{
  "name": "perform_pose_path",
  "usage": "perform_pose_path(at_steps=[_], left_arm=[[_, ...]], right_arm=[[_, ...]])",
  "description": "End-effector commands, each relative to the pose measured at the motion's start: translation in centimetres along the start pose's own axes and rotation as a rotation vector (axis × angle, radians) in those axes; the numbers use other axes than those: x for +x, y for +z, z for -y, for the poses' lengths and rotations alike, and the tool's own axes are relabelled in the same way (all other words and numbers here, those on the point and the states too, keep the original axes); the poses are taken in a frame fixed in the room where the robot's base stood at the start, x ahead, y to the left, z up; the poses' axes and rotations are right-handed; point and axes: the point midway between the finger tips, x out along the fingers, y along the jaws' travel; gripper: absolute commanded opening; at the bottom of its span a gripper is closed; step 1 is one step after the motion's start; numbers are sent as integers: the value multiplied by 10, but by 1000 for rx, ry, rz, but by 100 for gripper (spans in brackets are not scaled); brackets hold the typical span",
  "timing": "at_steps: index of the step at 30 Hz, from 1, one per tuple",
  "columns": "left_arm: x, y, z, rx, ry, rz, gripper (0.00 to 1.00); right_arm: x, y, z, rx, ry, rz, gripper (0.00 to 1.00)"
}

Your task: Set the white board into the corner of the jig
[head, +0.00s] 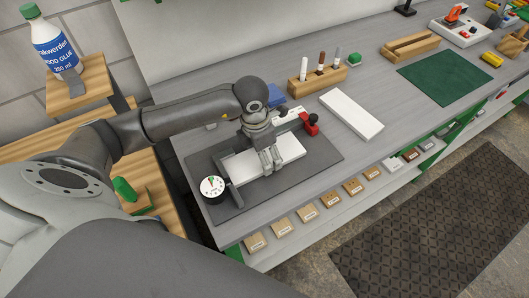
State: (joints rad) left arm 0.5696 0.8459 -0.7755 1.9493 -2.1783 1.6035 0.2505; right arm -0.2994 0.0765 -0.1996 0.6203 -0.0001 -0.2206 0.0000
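A white board (238,170) lies flat at the jig, on the dark grey base plate (312,165). A dial gauge (212,187) is at the left end and a red clamp with a black knob (311,123) is at the far right. My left gripper (271,160) points down over the middle of the board, its fingers close together and at or just above it. Whether they touch or grip it cannot be told. The gripper and wrist hide part of the board and the jig's back edge. My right gripper is not in view.
A second white board (352,113) lies flat on the grey bench right of the jig. Behind it stands a wooden marker holder (318,77). A green mat (444,78) and wooden tray (410,46) are farther right. A glue bottle (50,43) stands on a wooden stand at left.

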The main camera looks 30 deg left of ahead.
Motion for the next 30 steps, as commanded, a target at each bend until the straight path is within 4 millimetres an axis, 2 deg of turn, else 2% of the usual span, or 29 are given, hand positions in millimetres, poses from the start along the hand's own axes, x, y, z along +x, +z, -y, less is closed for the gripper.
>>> perform_pose_path(at_steps=[2, 30], left_arm=[[1, -5, -3, 2, 7, -13, 46], [2, -8, -7, 3, 11, -15, 47]], right_arm=[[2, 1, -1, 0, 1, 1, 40], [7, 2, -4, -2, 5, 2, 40]])
